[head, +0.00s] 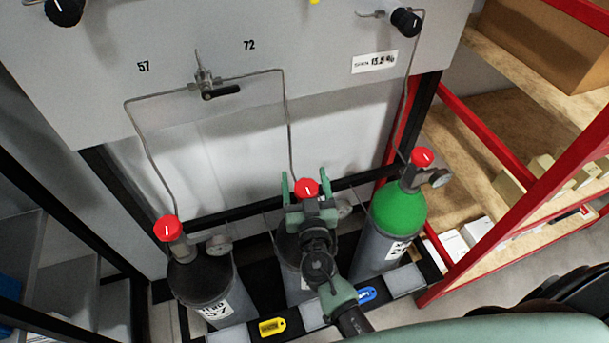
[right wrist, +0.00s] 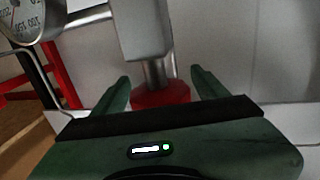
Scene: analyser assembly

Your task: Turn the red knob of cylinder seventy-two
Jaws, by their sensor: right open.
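The red knob (head: 306,188) of the middle cylinder (head: 290,253) shows in the head view, below the pipe that comes down from the panel's 72 label (head: 249,45). My right gripper (head: 306,180) is open, with one finger on each side of this knob. In the right wrist view the red knob (right wrist: 160,95) sits between the two green fingers, with a visible gap on each side. The lower part of the knob is hidden behind the gripper body there. My arm hides much of the middle cylinder. My left gripper is not in view.
A dark cylinder with a red knob (head: 167,229) stands at left, and a green-topped cylinder (head: 399,210) with a red knob (head: 422,157) at right. A pressure gauge (right wrist: 22,20) is close by in the wrist view. A red-framed shelf (head: 520,170) is at right.

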